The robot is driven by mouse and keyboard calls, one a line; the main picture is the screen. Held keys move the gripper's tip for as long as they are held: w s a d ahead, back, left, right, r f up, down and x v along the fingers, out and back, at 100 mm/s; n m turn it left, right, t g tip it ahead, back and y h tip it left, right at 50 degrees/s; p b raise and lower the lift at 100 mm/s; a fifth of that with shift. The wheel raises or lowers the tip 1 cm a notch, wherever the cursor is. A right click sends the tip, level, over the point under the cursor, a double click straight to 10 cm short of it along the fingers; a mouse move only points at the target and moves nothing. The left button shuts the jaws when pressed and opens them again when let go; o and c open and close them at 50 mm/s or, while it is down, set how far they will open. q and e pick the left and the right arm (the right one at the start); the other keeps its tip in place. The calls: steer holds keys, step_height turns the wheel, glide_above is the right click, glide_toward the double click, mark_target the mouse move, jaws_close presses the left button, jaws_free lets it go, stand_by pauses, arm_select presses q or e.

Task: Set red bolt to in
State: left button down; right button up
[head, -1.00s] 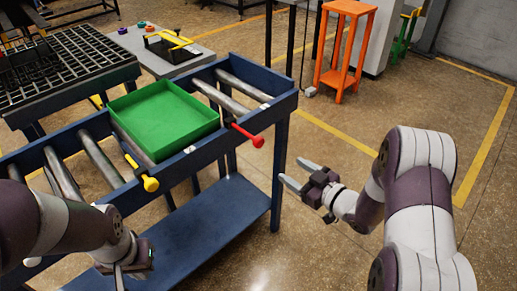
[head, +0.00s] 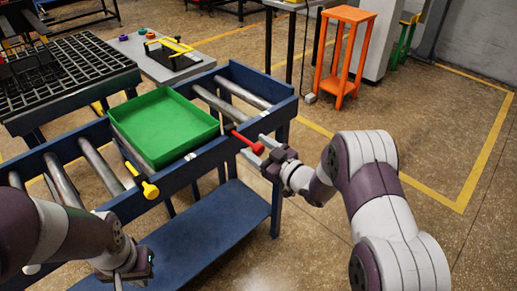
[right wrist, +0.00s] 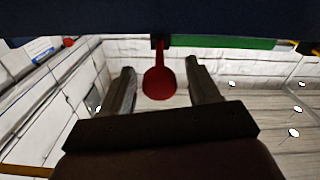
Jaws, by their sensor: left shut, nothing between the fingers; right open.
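The red bolt (head: 248,142) sticks out of the near side rail of the blue roller table, its round knob towards me. It also shows in the right wrist view (right wrist: 159,82), hanging between and beyond the two fingers. My right gripper (head: 258,150) is open, with its fingers around or just short of the knob; contact cannot be told. In the right wrist view the right gripper's fingers (right wrist: 160,85) stand on either side of the knob with gaps. My left gripper (head: 118,280) is shut and empty at the lower left, well away from the bolt.
The blue roller table (head: 215,225) carries a green tray (head: 165,158) on its rollers. A yellow bolt (head: 148,189) sticks out of the same rail, left of the red one. An orange stool (head: 343,50) stands behind. Floor to the right is open.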

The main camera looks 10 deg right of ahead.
mark_target(240, 136)
jaws_close()
steer(key=b+x, duration=0.2)
steer(key=x, duration=0.4)
steer(key=shift+w+a+f, duration=0.15)
steer(key=shift+w+a, duration=0.15)
steer(key=shift+w+b, duration=0.2)
steer(key=shift+b, duration=0.1)
steer(key=shift+r, duration=0.25)
steer(key=shift+c, duration=1.1)
jaws_free()
steer(key=shift+o, duration=1.1)
steer(key=shift+w+a+f, duration=0.1)
steer(key=shift+w+a, duration=0.05)
steer(key=v, duration=1.2)
steer(key=shift+s+d, duration=0.25)
steer(key=shift+s, duration=0.05)
